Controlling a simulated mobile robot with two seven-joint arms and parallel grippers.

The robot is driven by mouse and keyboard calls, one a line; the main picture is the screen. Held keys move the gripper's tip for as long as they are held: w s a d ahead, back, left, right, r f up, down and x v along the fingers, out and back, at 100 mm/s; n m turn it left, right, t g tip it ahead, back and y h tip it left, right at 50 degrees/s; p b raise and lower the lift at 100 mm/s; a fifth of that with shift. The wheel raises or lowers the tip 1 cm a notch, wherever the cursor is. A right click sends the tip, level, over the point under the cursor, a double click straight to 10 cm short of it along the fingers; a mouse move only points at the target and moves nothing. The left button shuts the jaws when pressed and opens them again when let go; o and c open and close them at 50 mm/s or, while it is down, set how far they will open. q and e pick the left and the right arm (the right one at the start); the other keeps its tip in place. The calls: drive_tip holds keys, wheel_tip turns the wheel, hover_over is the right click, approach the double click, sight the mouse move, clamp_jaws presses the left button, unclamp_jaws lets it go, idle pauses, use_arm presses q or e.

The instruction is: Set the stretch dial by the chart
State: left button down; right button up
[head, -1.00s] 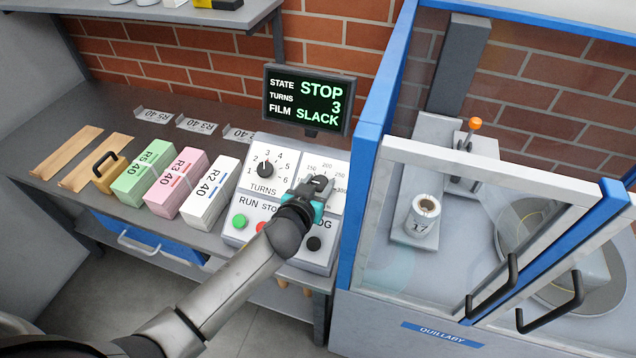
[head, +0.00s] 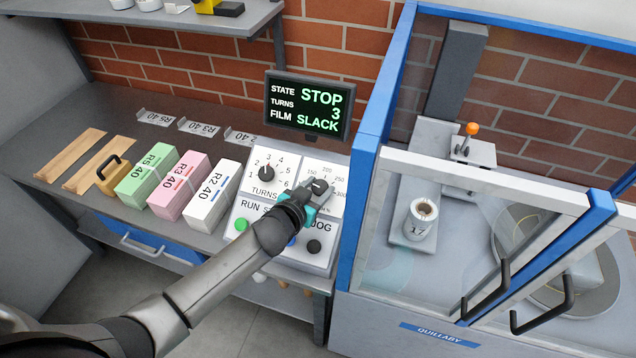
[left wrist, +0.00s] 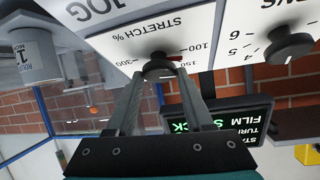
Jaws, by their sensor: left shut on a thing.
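The stretch dial (left wrist: 158,66) is a dark knob on a white panel marked "STRETCH %", with numbers from 100 to 300. In the left wrist view, upside down, its red mark points toward the 100–150 side. My left gripper (head: 318,190) is at this dial, and its two fingers (left wrist: 155,80) are shut on the knob. In the head view the gripper hides much of the dial. The turns dial (head: 265,174) stands to its left, pointing near 3. The screen (head: 308,104) reads STOP, turns 3, film SLACK. My right gripper is not in view.
Green (head: 241,225) and black (head: 314,247) buttons sit below the dials. Green (head: 146,175), pink (head: 178,187) and white (head: 211,197) blocks stand left of the panel. A blue-framed enclosure (head: 362,190) with a labelled roll (head: 421,219) is close on the right.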

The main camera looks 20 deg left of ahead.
use_arm(q)
drive_tip(key=m+p, duration=0.1)
drive_tip(key=m+h, duration=0.1)
drive_tip(key=m, duration=0.1)
drive_tip(key=m+g+h+p, duration=0.1)
drive_tip(key=shift+w+a+r+p, duration=0.1)
drive_tip(key=shift+a+r+p, duration=0.15)
drive_tip(key=shift+p, duration=0.1)
drive_tip(key=m+g+h+p, duration=0.1)
drive_tip(key=m, duration=0.1)
drive_tip(key=m+g+h, duration=0.1)
drive_tip(key=m, duration=0.1)
drive_tip(key=shift+w+a+m+p, duration=0.1)
drive_tip(key=shift+m+p, duration=0.25)
drive_tip(key=shift+m, duration=0.05)
drive_tip(key=m+g, duration=0.1)
drive_tip(key=m, duration=0.1)
drive_tip(key=m+g+h, duration=0.1)
drive_tip(key=m, duration=0.1)
drive_tip(key=shift+w+g+h+p, duration=0.1)
drive_tip(key=shift+g+h+p, duration=0.2)
drive_tip(key=shift+p, duration=0.05)
drive_tip(key=shift+m+g, duration=1.3)
drive_tip(key=shift+m, duration=0.8)
drive_tip(key=shift+f, duration=0.1)
drive_tip(key=shift+c, duration=1.6)
unclamp_jaws()
